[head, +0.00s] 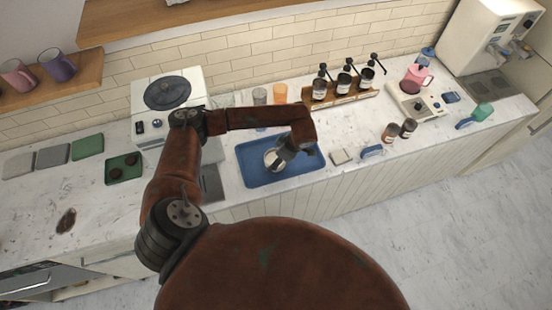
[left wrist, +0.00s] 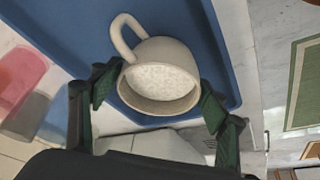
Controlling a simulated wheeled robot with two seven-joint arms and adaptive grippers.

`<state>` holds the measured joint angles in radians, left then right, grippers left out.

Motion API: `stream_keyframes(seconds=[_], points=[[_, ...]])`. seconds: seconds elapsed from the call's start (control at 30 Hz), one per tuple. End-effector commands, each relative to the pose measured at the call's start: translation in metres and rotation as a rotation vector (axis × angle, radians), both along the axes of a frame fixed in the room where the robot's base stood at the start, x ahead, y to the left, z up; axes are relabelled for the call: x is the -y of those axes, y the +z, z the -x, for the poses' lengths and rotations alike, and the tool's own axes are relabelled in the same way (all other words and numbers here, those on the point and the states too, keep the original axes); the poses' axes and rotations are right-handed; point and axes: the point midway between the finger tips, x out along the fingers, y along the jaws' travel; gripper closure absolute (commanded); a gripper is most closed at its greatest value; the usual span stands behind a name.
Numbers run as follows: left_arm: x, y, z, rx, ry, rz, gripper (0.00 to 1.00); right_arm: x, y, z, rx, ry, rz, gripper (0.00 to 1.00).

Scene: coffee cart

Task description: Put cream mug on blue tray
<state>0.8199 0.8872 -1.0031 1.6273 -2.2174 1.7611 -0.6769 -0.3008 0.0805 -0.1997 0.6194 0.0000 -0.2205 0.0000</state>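The cream mug (head: 271,160) is at the blue tray (head: 250,178) on the counter, over its middle part. In the left wrist view the cream mug (left wrist: 160,72) has its mouth toward the camera and its handle to the upper left, with the blue tray (left wrist: 75,25) behind it. I cannot tell whether its base rests fully on the tray. My left gripper (head: 283,152) is at the mug from above. In the left wrist view its fingers (left wrist: 158,92) are spread on either side of the mug's rim, with a small gap visible at the left. My right gripper is not in view.
Behind the tray stand a grey cup (head: 260,96) and an orange cup (head: 280,93). A rack of pump bottles (head: 340,90) is to the right. A beige block (head: 342,156) and a blue item (head: 372,152) lie right of the tray. A white machine (head: 150,100) stands left.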

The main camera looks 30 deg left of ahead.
Motion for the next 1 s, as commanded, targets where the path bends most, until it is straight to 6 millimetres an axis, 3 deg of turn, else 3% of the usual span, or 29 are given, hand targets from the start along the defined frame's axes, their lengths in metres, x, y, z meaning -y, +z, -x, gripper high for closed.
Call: stream_keyframes(seconds=[0.13,0.53,1.0], points=[[0.0,0.0,0.0,0.0,0.0,0.0,0.2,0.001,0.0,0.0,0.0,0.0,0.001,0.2],[0.002,0.008,-0.001,0.003,-0.001,0.0,0.2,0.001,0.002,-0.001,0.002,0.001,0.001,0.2],[0.037,0.09,-0.004,0.003,-0.001,-0.001,0.2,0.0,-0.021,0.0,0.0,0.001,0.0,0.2]])
